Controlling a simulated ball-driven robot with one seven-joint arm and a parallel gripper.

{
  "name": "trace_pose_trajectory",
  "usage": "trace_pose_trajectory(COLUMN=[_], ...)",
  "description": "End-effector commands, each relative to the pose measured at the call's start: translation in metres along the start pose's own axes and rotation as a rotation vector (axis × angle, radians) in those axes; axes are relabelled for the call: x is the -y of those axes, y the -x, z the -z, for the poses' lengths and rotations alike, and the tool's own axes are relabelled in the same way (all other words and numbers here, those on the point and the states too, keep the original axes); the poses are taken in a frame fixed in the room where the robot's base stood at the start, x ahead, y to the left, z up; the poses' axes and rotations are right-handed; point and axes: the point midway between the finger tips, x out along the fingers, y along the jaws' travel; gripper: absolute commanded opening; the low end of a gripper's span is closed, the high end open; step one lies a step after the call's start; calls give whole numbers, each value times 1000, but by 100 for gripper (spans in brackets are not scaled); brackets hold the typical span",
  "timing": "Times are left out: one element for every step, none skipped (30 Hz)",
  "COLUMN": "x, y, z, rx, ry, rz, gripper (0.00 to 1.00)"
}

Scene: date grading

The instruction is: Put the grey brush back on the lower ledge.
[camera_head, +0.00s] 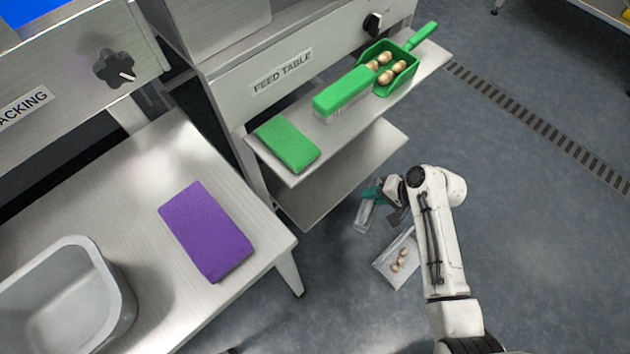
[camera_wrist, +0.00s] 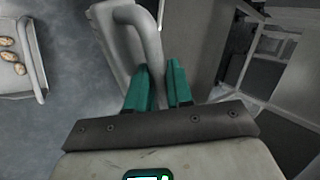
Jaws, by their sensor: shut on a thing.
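My gripper (camera_wrist: 163,85) has its teal fingers shut on a grey thing, which I take to be the grey brush (camera_wrist: 116,45). A curved grey bar of it rises from between the fingertips in the wrist view. In the head view my gripper (camera_head: 376,191) is low, just right of the feed table's lower ledge (camera_head: 335,175). The light grey brush (camera_head: 364,216) hangs below it there, partly hidden by the gripper. It is beside the ledge, not on it. The visible part of the lower ledge is bare; the upper shelf hides its back.
A grey pan (camera_head: 381,268) with several dates lies on the floor close by; it also shows in the wrist view (camera_wrist: 36,62). The upper shelf holds a green cloth (camera_head: 287,143), green brush (camera_head: 342,92) and green scoop (camera_head: 410,62). A purple cloth (camera_head: 205,230) lies on the packing table.

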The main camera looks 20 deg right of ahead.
Motion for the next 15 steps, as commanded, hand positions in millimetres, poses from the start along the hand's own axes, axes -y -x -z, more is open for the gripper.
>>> trace_pose_trajectory(x=[10,15,24,30,35,42,48,54,60,65,70,75,78,81,83], y=[-10,-15,-22,-26,-31,-37,-41,-46,-51,-54,-58,-61,-64,-66,-67], z=[0,0,0,0,0,0,0,0,0,0,0,0,-1,0,0], rx=[2,2,2,1,1,2,2,1,1,1,1,0,0,0,-1], ry=[7,7,7,7,6,6,6,5,5,5,4,4,4,2,1], rz=[1,1,2,2,1,1,1,1,0,0,0,1,1,0,0], gripper=[0,0,0,0,0,0,0,0,0,0,0,0,0,0,0])
